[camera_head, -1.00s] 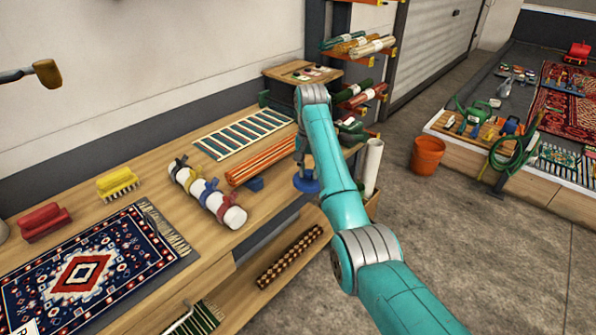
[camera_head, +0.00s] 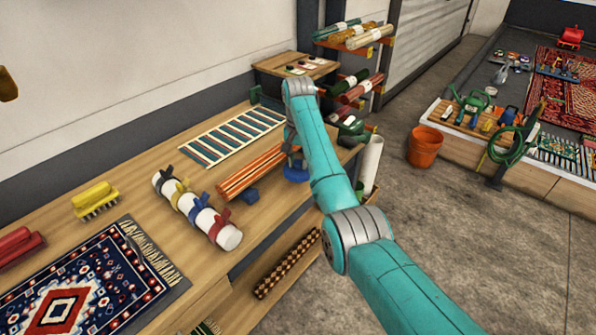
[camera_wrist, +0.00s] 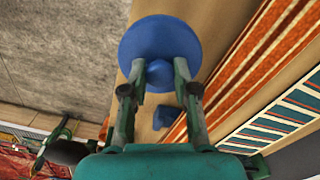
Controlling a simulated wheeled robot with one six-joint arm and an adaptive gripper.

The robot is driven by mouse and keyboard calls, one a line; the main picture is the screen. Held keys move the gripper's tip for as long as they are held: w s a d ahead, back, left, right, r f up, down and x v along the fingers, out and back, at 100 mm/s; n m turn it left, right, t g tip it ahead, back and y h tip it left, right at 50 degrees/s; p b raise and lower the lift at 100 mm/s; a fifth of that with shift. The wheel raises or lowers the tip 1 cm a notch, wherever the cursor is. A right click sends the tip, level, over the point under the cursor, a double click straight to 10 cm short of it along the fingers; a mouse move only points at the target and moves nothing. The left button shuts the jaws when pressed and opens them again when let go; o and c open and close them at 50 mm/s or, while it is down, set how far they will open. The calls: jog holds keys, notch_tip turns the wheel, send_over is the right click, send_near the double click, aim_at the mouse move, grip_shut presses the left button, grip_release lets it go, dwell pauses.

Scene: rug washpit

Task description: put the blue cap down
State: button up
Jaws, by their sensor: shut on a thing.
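The blue cap, a round disc with a knob, shows large in the wrist view (camera_wrist: 160,42). My gripper (camera_wrist: 158,74) is shut on its knob. In the head view the cap (camera_head: 296,172) is partly hidden behind my teal arm. A smaller blue block (camera_head: 248,195) sits by the rods and also shows below the cap in the wrist view (camera_wrist: 165,117).
A white roll with coloured clamps (camera_head: 200,212) lies left of the rods. A rack of rolls (camera_head: 355,65) stands beyond the bench end. An orange bucket (camera_head: 425,146) stands on open floor at the right.

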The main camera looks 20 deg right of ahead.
aim_at(298, 170)
jog(key=shift+f, duration=2.2)
jog(key=shift+f, duration=0.1)
jog(key=o, duration=0.9)
jog(key=shift+o, duration=0.2)
